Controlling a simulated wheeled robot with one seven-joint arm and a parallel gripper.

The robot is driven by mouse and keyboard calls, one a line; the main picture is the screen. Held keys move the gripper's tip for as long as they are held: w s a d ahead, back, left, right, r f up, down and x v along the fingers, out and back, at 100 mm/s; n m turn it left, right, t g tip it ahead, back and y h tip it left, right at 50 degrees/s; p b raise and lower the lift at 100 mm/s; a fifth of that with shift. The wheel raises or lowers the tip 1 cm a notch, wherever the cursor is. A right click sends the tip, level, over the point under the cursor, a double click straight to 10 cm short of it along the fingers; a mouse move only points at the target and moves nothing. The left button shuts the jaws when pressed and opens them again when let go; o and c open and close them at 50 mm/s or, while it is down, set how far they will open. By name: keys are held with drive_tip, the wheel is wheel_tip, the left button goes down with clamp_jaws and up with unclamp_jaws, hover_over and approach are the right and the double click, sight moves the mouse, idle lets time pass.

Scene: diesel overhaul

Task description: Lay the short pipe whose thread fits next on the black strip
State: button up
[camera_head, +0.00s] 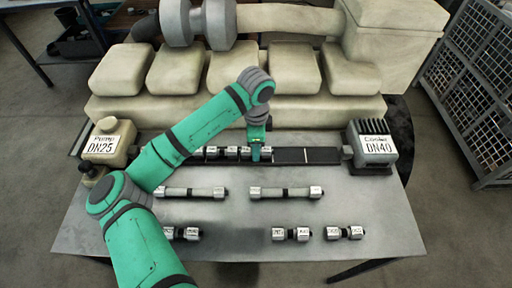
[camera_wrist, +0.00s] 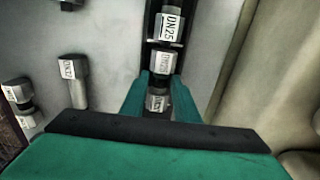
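The black strip (camera_head: 325,156) runs between the Pump DN25 block (camera_head: 108,143) and the Cooler DN40 block (camera_head: 371,146). A short pipe (camera_head: 221,153) with pale ends lies on its left part; its near end reads DN25 in the wrist view (camera_wrist: 169,26). My gripper (camera_head: 257,154) is at the strip, right of that pipe. Its fingers (camera_wrist: 163,84) close around the dark middle of a second short pipe (camera_wrist: 163,62), in line with the first and at the strip. This pipe's far-end label is too small to read.
Two long pipes (camera_head: 190,192) (camera_head: 286,192) lie in the middle of the table. Short pipes (camera_head: 290,234) (camera_head: 344,232) lie at the front, and another (camera_head: 188,234) is partly behind my arm. The strip's right part is bare. The pale engine (camera_head: 295,78) stands behind.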

drive_tip(key=shift+o, duration=0.6)
wheel_tip(320, 180, up, 11)
drive_tip(key=shift+f, duration=0.15)
idle(0.6)
